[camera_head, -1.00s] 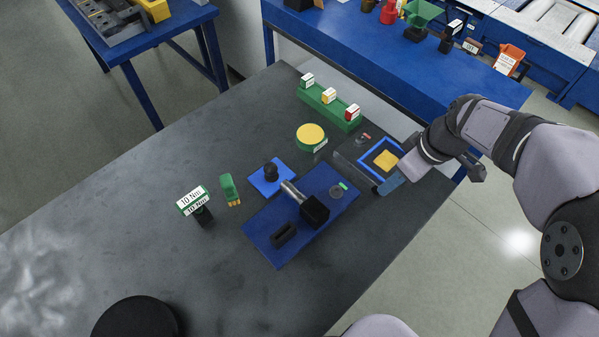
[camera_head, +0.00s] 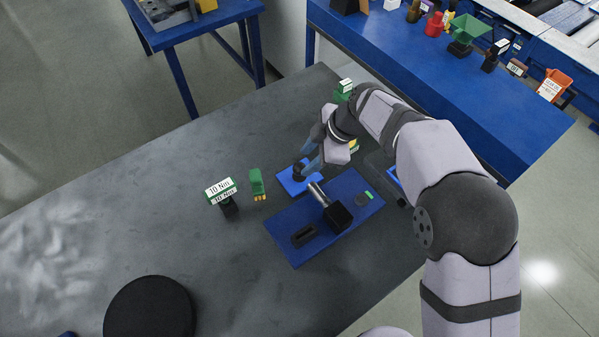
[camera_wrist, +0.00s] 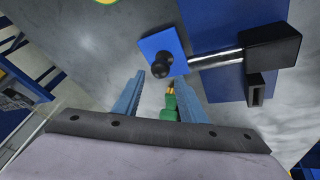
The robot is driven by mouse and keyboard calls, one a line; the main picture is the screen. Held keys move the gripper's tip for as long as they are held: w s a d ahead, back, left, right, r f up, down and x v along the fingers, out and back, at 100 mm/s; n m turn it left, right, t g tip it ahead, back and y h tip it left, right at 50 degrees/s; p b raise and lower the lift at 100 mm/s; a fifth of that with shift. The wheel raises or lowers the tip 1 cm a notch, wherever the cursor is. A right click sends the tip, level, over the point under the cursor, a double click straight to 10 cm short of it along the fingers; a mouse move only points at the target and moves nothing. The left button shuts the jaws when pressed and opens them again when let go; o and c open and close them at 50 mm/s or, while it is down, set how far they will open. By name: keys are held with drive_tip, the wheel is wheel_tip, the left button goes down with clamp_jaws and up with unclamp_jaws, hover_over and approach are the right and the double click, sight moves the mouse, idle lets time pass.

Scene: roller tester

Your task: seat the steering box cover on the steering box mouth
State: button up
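A black knobbed piece (camera_head: 299,168), which I take to be the steering box cover, stands on a small blue square pad (camera_head: 291,184). It also shows in the wrist view (camera_wrist: 161,64). Beside it, a blue plate (camera_head: 296,256) carries a black block (camera_head: 339,217) with a metal cylinder (camera_head: 317,193), apparently the steering box. I cannot make out which opening is its mouth. My gripper (camera_head: 308,160) is close to the knobbed piece. In the wrist view my gripper (camera_wrist: 159,79) is open and empty, with the knob just beyond the fingertips.
A black slotted block (camera_head: 304,235) and a small green part (camera_head: 368,195) are on the blue plate. A green connector (camera_head: 256,183) and a 10 Nm sign (camera_head: 221,191) stand to the left. A black round object (camera_head: 150,307) is at the front. The left tabletop is clear.

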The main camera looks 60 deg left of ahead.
sight(301, 166)
drive_tip(key=shift+p+x, duration=1.6)
drive_tip(key=shift+x, duration=1)
clamp_jaws()
